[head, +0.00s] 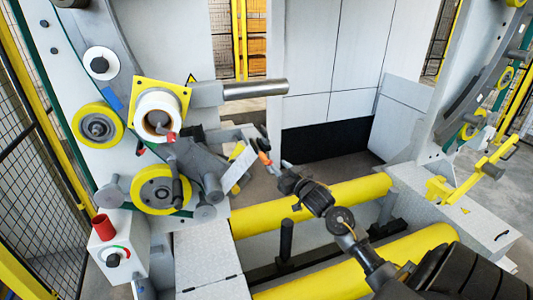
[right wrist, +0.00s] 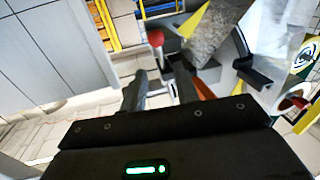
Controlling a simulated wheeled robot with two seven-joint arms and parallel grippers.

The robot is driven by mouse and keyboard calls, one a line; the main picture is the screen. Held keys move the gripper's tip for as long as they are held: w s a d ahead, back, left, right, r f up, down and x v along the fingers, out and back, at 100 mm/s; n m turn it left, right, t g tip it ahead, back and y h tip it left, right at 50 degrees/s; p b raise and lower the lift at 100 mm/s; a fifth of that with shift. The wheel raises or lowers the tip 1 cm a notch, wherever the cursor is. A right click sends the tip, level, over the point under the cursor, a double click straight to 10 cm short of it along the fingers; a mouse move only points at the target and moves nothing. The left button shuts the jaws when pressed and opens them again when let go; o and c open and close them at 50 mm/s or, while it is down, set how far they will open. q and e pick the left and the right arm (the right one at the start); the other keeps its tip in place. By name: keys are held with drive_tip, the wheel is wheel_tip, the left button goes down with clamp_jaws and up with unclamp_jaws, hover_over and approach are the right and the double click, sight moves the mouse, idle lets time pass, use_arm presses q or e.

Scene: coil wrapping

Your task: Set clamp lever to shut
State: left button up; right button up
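A small lever with a red ball knob (right wrist: 155,38) shows beyond my fingertips in the right wrist view. In the head view the red-orange lever end (head: 264,145) is by the machine's grey plate. My right gripper (right wrist: 157,88) has its two dark fingers apart with nothing between them, and the knob is ahead of the gap. In the head view the right gripper (head: 286,166) is just right of and below the lever. An orange piece (right wrist: 203,90) shows close to the right finger. Whether the lever is open or shut I cannot tell. My left gripper is not in view.
The spool (head: 155,115) with its yellow square plate and the yellow-rimmed wheel (head: 160,190) stand left of the lever. A grey bar (head: 255,89) juts out above. Yellow rollers (head: 310,205) lie below my right arm. A red button (head: 103,226) stands at the lower left.

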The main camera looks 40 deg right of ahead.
sight(269, 157)
drive_tip(key=w+p, duration=0.1)
drive_tip(key=w, duration=0.2)
drive_tip(key=w+p, duration=0.1)
drive_tip(key=w, duration=0.1)
drive_tip(key=w+d, duration=0.1)
drive_tip(key=w, duration=0.2)
drive_tip(key=shift+w+d+p, duration=0.1)
drive_tip(key=shift+w+p, duration=0.2)
drive_tip(key=shift+p, duration=0.1)
drive_tip(key=shift+w+d, duration=0.1)
drive_tip(key=shift+w, duration=0.7)
clamp_jaws()
